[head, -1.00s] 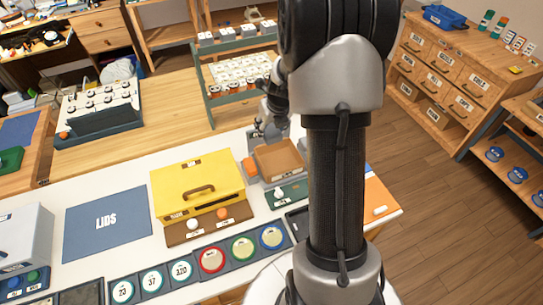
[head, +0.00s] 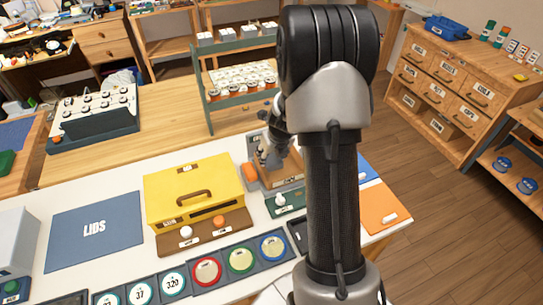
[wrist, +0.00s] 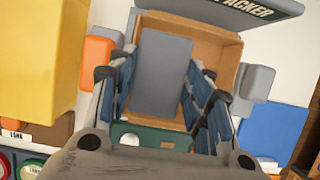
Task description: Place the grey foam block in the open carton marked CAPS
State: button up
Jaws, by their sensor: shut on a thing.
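My gripper (wrist: 161,78) is shut on the grey foam block (wrist: 163,58), which sits between its two fingers in the wrist view. Behind the block is an open brown carton (wrist: 222,48), and the block appears over its opening. How far the block is above or inside the carton I cannot tell. In the head view my gripper (head: 268,157) is over the carton (head: 293,174); the block is hard to make out there. The marking on the carton is too small to read.
An orange part (wrist: 99,56) and a grey part (wrist: 257,82) flank the carton. A dark panel reading "PACKER" (wrist: 250,10) stands behind it. A green plate with a white knob (head: 288,202) lies in front. A yellow box (head: 195,190) stands to the left.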

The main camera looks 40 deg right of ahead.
jog(key=shift+f+b, duration=0.35)
jog(key=shift+f, duration=0.25)
jog(key=o, duration=0.8)
jog(key=shift+r, duration=0.1)
